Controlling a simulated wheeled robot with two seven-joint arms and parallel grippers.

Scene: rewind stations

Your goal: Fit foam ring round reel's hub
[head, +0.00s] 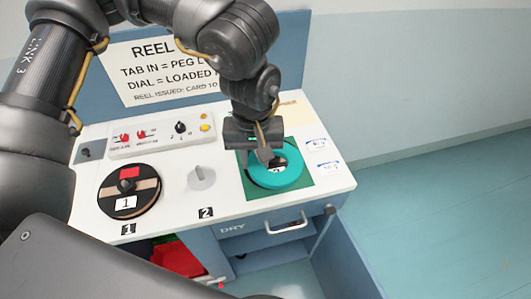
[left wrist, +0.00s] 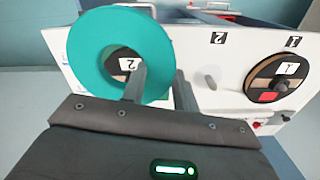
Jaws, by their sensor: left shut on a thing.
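The teal foam ring (head: 291,176) is over the green mat at the bench's right end. It also shows large in the left wrist view (left wrist: 88,50). Through its hole I see a dark and brown part of a reel with a white label "2" (left wrist: 127,65); the rest of that reel is hidden. My left gripper (head: 266,156) is shut on the ring's wall, with one finger in the hole and one outside, as the left wrist view (left wrist: 160,82) shows. I cannot tell whether the ring touches the reel below. My right gripper is not in view.
A black reel labelled "1" (head: 145,181) sits at the left station. A grey knob-like part (head: 200,177) stands between it and the green mat (head: 302,187). A control panel (head: 160,135) lies behind. A drawer marked "DRY" (head: 250,232) is below the bench's front edge.

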